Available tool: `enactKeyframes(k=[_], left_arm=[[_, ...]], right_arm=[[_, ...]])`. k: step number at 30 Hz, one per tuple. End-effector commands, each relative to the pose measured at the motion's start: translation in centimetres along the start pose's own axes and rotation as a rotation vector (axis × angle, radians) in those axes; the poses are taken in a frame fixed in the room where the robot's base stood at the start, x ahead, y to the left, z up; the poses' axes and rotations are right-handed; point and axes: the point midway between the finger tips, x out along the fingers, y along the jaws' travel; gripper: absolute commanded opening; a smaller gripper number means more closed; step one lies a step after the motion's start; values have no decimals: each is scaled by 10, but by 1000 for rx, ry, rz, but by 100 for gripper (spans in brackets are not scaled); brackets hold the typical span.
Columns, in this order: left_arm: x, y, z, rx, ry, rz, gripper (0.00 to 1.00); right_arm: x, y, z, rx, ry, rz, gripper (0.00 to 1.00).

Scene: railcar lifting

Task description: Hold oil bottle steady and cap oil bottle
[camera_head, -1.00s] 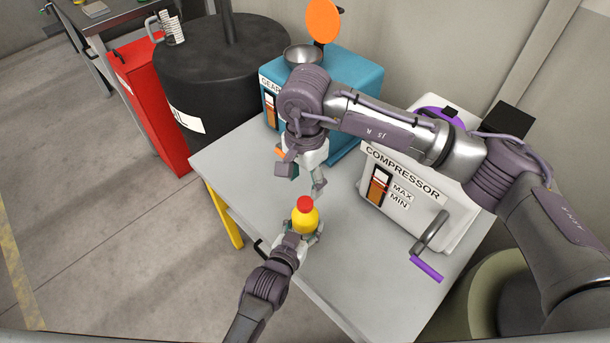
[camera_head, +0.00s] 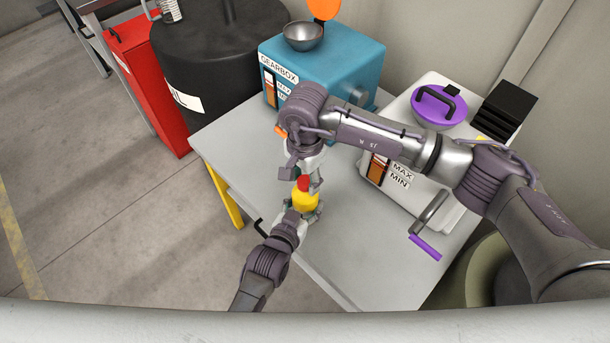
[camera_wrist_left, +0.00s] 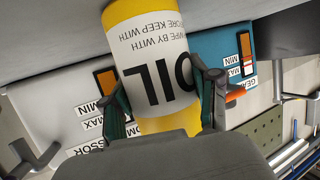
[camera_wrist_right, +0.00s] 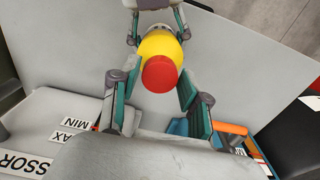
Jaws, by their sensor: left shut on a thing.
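The yellow oil bottle (camera_head: 304,201) stands upright over the near part of the grey table, with a red cap (camera_wrist_right: 160,73) at its top. Its white OIL label (camera_wrist_left: 150,60) shows in the left wrist view. My left gripper (camera_wrist_left: 158,95) is shut on the bottle, one finger on each side. My right gripper (camera_wrist_right: 160,80) is open directly above the bottle, pointing down. Its fingers stand on either side of the red cap, with a gap visible. In the head view the right gripper (camera_head: 310,178) partly hides the cap. How firmly the cap is seated cannot be told.
The blue gearbox (camera_head: 335,65) with a metal bowl (camera_head: 303,36) stands at the back of the table (camera_head: 355,255). A black drum (camera_head: 205,65) and red cabinet (camera_head: 150,85) stand left. The table's front right is clear.

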Motion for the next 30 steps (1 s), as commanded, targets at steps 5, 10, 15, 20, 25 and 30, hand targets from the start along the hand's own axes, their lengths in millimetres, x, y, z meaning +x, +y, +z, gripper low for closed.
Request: enactKeyframes(k=[5, 10, 15, 20, 25, 30], left_arm=[[0, 0, 0, 0, -1, 0, 0], [0, 0, 0, 0, -1, 0, 0], [0, 0, 0, 0, -1, 1, 0], [0, 0, 0, 0, -1, 1, 0], [0, 0, 0, 0, -1, 1, 0], [0, 0, 0, 0, -1, 1, 0]], right_arm=[[0, 0, 0, 0, 0, 0, 11], [0, 0, 0, 6, 0, 0, 0], [0, 0, 0, 175, 0, 0, 0], [0, 0, 0, 512, 0, 0, 0], [0, 0, 0, 885, 0, 0, 0], [1, 0, 0, 1260, 0, 0, 0]])
